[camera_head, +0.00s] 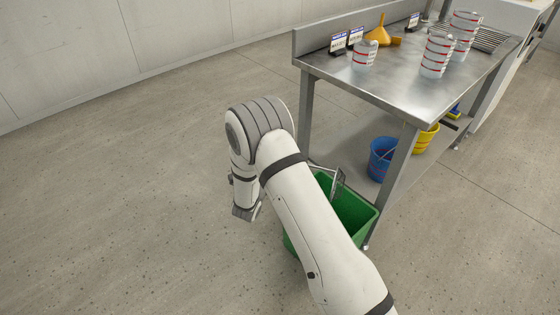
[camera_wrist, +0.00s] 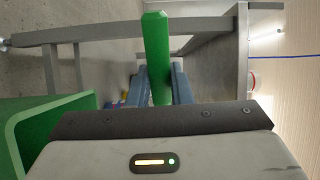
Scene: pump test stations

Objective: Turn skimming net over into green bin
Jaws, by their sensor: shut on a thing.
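In the wrist view, my gripper (camera_wrist: 160,84) is shut on a green bar (camera_wrist: 157,45), which looks like the handle of the skimming net. The bar sticks out past the fingertips. The net's hoop and mesh cannot be made out there. The green bin (camera_head: 352,211) stands on the floor beside the table, partly hidden behind my arm in the head view. Its green wall also shows at the left of the wrist view (camera_wrist: 25,125). A thin grey frame (camera_head: 338,181) rises at the bin's far side; I cannot tell what it belongs to. My gripper is hidden in the head view.
A steel table (camera_head: 405,85) carries clear beakers (camera_head: 436,55), a yellow funnel (camera_head: 376,32) and small signs. Its lower shelf holds a blue bucket (camera_head: 381,160) and a yellow bucket (camera_head: 425,139). A table leg stands close to the bin. The floor at left is clear.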

